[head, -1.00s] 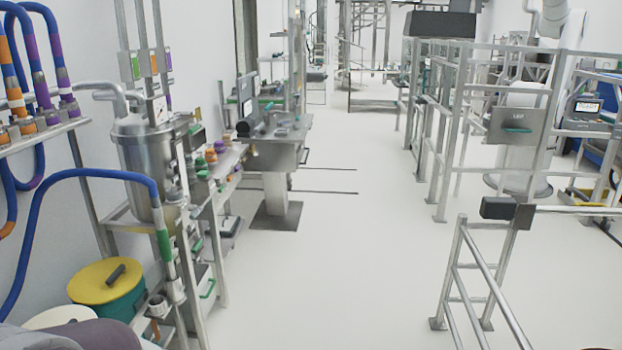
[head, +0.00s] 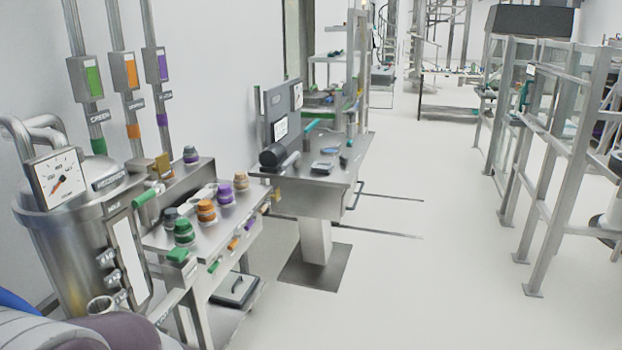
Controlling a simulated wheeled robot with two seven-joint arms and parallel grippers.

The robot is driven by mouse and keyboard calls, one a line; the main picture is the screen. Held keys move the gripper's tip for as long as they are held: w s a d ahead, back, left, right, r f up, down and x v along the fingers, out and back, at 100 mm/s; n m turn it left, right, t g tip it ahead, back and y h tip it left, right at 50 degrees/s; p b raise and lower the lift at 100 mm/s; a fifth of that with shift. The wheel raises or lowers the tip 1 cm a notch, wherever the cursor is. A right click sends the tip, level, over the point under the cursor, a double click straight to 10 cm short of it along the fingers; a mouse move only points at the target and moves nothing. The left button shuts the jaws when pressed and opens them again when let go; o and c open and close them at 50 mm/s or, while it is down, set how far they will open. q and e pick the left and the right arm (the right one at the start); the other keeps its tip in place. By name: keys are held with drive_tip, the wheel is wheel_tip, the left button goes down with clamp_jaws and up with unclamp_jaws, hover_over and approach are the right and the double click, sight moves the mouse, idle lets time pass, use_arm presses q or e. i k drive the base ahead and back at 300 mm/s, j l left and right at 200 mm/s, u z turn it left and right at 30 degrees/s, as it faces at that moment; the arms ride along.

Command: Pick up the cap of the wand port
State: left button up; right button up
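Several capped fittings stand on a steel bench (head: 165,240) at left: a green one (head: 183,231), an orange one (head: 206,211), a purple one (head: 225,194), a tan one (head: 241,181) and a dark one (head: 190,154) farther back. I cannot tell which, if any, is the wand port's cap. Neither of my grippers is in view.
A steel vessel (head: 60,250) with a dial gauge (head: 57,178) stands at left. Beyond the bench is a pedestal table (head: 335,185) with a monitor (head: 281,118). Metal frames (head: 565,180) line the right. The white floor (head: 430,280) between is clear.

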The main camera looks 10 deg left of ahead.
sight(171, 215)
drive_tip(key=i+u, duration=0.2)
drive_tip(key=i, duration=0.7)
drive_tip(key=i+l+u, duration=0.2)
drive_tip(key=i, duration=0.65)
drive_tip(key=i+u, duration=0.3)
drive_tip(key=u, duration=0.15)
drive_tip(key=i+l+u, duration=0.15)
drive_tip(key=u, duration=0.25)
drive_tip(key=i+l+u, duration=0.3)
drive_tip(key=u, duration=0.15)
drive_tip(key=i+l+u, duration=0.3)
drive_tip(key=u, duration=0.15)
drive_tip(key=i+l+u, duration=0.15)
drive_tip(key=u, duration=0.2)
drive_tip(key=i+l+u, duration=0.15)
drive_tip(key=l+u, duration=0.25)
drive_tip(key=i+l+u, duration=0.15)
drive_tip(key=u, duration=0.2)
